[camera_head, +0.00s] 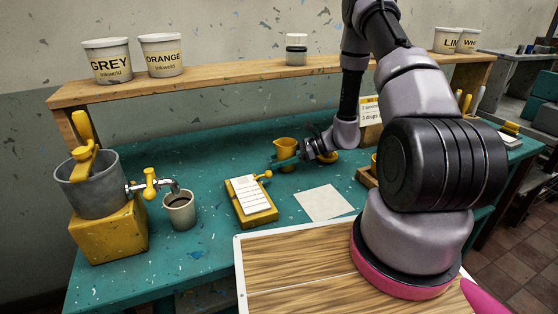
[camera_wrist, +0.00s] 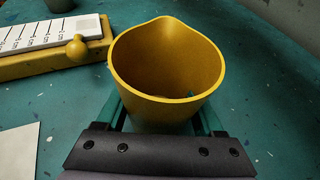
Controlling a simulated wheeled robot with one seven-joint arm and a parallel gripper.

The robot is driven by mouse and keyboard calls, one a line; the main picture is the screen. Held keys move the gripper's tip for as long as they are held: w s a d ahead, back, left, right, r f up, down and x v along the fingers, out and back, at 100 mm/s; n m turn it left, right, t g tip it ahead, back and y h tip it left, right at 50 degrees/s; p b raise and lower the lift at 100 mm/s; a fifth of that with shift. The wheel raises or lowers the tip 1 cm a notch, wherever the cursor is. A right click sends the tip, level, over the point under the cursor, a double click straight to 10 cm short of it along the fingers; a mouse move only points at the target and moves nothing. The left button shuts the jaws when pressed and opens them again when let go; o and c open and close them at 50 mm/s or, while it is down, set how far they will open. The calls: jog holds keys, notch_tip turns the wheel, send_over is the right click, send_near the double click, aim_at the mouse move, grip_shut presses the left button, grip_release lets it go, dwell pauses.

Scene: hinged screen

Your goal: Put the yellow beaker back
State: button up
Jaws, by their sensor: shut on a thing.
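The yellow beaker (camera_head: 285,147) is upright at the back of the teal bench, in the middle of the head view. In the wrist view the beaker (camera_wrist: 168,75) fills the upper middle, its spout pointing away, and it looks empty. My gripper (camera_head: 284,162) reaches it from the right and is shut on it. In the wrist view the teal fingers of my gripper (camera_wrist: 165,118) lie on both sides of the beaker's lower body. I cannot tell whether its base touches the bench.
A yellow block with a white scale (camera_head: 250,200) and a white sheet (camera_head: 323,203) lie in front. A grey pot with a tap (camera_head: 90,187) and a cup (camera_head: 179,212) are left. A shelf (camera_head: 215,82) bears tubs and a jar (camera_head: 296,50).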

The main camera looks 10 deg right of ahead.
jog(key=shift+f, duration=0.15)
jog(key=o, duration=1.5)
jog(key=shift+c, duration=0.2)
jog(key=shift+d+r, duration=0.25)
jog(key=v, duration=1.1)
jog(key=shift+s+d+r, duration=0.1)
jog(key=shift+d+r, duration=0.05)
jog(key=shift+d, duration=0.05)
jog(key=s+a+r+n+t+h, duration=0.1)
jog(key=s+r+n+h, duration=0.2)
jog(key=r, duration=0.9)
jog(key=s+a+r+n+t+h, duration=0.1)
jog(key=s+r+n+t+h, duration=0.1)
jog(key=s+r+n+h, duration=0.2)
jog(key=s+a+r+n+t+h, duration=0.1)
jog(key=s+r+n+h, duration=0.3)
jog(key=s+r+n, duration=0.5)
jog(key=s+r, duration=0.5)
jog(key=r, duration=0.6)
jog(key=shift+s+t, duration=0.15)
jog(key=shift+t, duration=0.15)
